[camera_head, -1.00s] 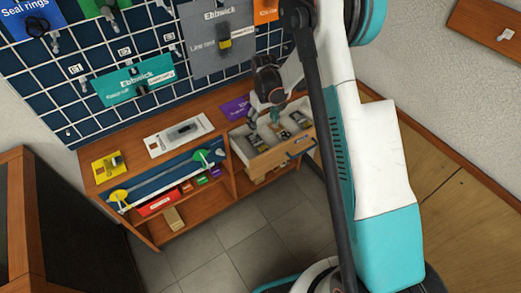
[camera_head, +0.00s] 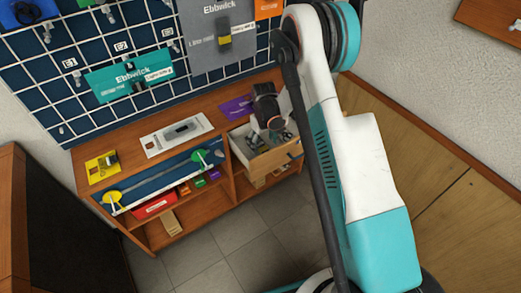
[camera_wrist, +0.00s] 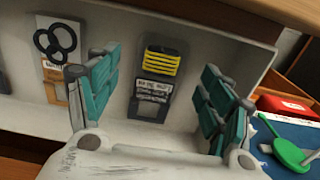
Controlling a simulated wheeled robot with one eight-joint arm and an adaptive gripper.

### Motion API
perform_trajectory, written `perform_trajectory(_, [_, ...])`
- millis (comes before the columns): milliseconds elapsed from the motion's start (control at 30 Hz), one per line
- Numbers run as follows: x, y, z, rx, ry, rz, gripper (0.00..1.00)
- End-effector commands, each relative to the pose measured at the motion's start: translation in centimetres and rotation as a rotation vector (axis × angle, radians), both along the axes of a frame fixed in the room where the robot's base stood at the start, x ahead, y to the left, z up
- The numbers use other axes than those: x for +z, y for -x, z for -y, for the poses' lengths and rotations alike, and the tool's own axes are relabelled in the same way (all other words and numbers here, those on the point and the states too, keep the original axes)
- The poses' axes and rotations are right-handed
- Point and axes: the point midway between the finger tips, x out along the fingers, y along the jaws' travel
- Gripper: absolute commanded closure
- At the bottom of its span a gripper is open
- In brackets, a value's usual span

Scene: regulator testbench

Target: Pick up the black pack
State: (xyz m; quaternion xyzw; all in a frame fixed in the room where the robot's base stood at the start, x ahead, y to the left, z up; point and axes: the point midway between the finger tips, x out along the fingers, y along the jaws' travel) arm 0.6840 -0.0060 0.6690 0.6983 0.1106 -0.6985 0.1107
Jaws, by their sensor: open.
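A black pack (camera_wrist: 158,85) with a yellow ribbed piece and a pale label lies in the open drawer (camera_wrist: 215,35). In the wrist view it lies between and beyond my gripper's (camera_wrist: 160,68) two teal fingers, which are spread apart with nothing between them. I cannot tell the exact gap to the pack. In the head view my gripper (camera_head: 274,128) is over the drawer (camera_head: 262,160), hiding part of its contents.
Another pack with black rings (camera_wrist: 55,45) lies left of the black pack in the wrist view. Drawer walls stand around both. On the bench top are a yellow pack (camera_head: 102,167), a white tray (camera_head: 178,135) and a purple card (camera_head: 237,107).

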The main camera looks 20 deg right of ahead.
Motion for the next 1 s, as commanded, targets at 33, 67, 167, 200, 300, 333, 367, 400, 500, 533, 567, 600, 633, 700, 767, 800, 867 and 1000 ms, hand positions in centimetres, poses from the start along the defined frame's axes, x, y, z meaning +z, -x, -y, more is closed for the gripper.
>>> perform_trajectory(33, [-1.2, -0.01, 0.01, 0.0, 0.0, 0.0, 0.27])
perform_trajectory(67, [-1.56, -0.02, 0.01, 0.0, 0.0, 0.0, 0.27])
perform_trajectory(167, [-2.12, -0.03, 0.01, 0.0, 0.0, 0.0, 0.27])
perform_trajectory(200, [-2.13, -0.02, 0.01, 0.0, 0.0, 0.0, 0.27])
perform_trajectory(300, [-2.01, -0.02, 0.01, 0.0, 0.0, 0.0, 0.27])
perform_trajectory(333, [-2.0, -0.02, 0.01, 0.0, 0.0, 0.0, 0.27])
perform_trajectory(367, [-1.99, -0.02, 0.0, 0.0, 0.0, 0.0, 0.27])
perform_trajectory(400, [-1.99, -0.02, 0.0, 0.0, 0.0, 0.0, 0.36])
perform_trajectory(500, [-1.98, -0.01, 0.01, 0.0, 0.0, 0.0, 0.58])
perform_trajectory(533, [-1.98, -0.02, 0.0, 0.0, 0.0, 0.0, 0.65])
perform_trajectory(567, [-1.98, -0.02, 0.0, 0.0, 0.0, 0.0, 0.72])
perform_trajectory(600, [-1.98, -0.02, 0.0, 0.0, 0.0, 0.0, 0.76])
perform_trajectory(633, [-1.98, -0.02, 0.0, 0.0, 0.0, 0.0, 0.76])
perform_trajectory(700, [-1.98, -0.02, 0.0, 0.0, 0.0, 0.0, 0.76])
perform_trajectory(767, [-1.98, -0.02, 0.0, 0.0, 0.0, 0.0, 0.76])
perform_trajectory(800, [-1.98, -0.02, 0.01, 0.0, 0.0, 0.0, 0.76])
perform_trajectory(867, [-1.97, -0.02, 0.01, 0.0, 0.0, 0.0, 0.76])
perform_trajectory(1000, [-1.64, -0.02, 0.01, 0.0, 0.0, 0.0, 0.76])
